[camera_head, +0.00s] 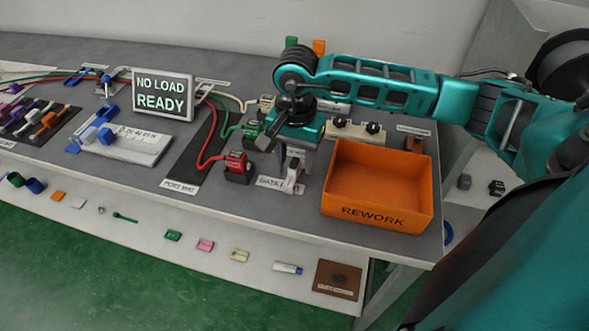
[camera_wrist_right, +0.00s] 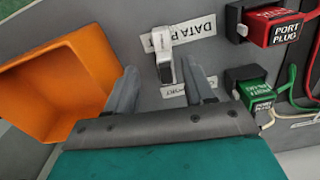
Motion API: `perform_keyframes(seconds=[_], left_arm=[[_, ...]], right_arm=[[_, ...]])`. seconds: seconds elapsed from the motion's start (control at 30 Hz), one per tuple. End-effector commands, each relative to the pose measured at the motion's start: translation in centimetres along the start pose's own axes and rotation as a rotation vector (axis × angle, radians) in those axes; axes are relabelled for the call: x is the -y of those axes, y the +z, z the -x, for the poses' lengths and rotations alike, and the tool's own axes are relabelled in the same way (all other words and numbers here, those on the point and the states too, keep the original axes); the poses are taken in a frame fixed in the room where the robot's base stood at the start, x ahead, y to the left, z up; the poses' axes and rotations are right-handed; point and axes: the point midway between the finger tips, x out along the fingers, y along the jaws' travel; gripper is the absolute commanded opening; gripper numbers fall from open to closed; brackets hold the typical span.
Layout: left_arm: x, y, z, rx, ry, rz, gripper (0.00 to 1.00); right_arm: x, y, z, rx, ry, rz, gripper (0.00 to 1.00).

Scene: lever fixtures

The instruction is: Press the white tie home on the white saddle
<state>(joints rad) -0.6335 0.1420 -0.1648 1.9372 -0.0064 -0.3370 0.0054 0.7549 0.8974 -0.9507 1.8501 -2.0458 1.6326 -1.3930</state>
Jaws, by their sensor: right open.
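The white tie (camera_wrist_right: 164,42) stands up on a small white saddle beside the "DATA" label, close to the front edge of the bench. It also shows in the head view (camera_head: 294,170), directly below my right gripper (camera_head: 296,156). In the right wrist view my right gripper (camera_wrist_right: 160,66) is open, with one finger on each side of the white piece and space visible beside it. I cannot tell how far the tie stands from its seat, and the saddle is hard to separate from it. My left gripper is not in view.
An orange REWORK bin (camera_head: 376,214) stands close to the right of the white piece. A red port plug (camera_head: 237,166) and a green plug (camera_wrist_right: 255,92) with cables are on its other side. A "NO LOAD READY" display (camera_head: 162,94) stands farther left.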

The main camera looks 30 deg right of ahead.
Motion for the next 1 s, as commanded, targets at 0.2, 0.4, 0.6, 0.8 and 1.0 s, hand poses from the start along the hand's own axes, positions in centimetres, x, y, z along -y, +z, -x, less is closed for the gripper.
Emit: perform_keyframes(seconds=[0.2, 0.4, 0.6, 0.8, 1.0], left_arm=[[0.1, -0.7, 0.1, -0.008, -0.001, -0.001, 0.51], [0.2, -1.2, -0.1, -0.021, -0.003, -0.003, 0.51], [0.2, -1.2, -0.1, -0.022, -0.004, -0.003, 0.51], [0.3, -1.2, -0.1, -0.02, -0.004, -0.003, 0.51], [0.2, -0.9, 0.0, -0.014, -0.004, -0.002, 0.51]], right_arm=[[0.5, 0.3, -3.4, 0.004, 0.005, -0.001, 0.53], [0.5, 0.3, -4.8, 0.002, 0.002, 0.001, 0.53], [0.5, 0.3, -4.8, 0.002, 0.001, 0.0, 0.52], [0.5, 0.3, -4.8, 0.002, 0.001, 0.0, 0.33], [0.5, 0.3, -4.7, 0.002, 0.002, 0.0, 0.14]])
